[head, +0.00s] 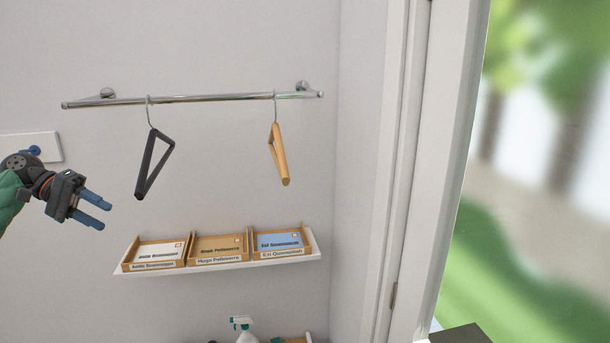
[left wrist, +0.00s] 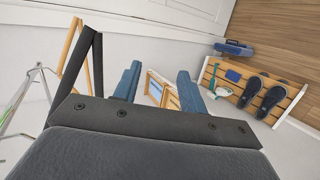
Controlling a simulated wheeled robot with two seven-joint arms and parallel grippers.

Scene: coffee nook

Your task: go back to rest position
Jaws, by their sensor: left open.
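My left gripper (head: 106,215) is at the left of the head view, with its two blue fingers apart and nothing between them. It is to the left of and slightly below the black hanger (head: 145,165), clear of it. In the left wrist view the two open fingers (left wrist: 159,70) point towards the letter trays, which show between them. My right gripper is in neither view.
A chrome rail (head: 200,99) holds the black hanger and a wooden hanger (head: 278,155). A white shelf (head: 215,266) below carries letter trays. A spray bottle (head: 243,328) stands lower. In the wrist view a slatted bench (left wrist: 283,107) holds dark shoes. A door frame is right.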

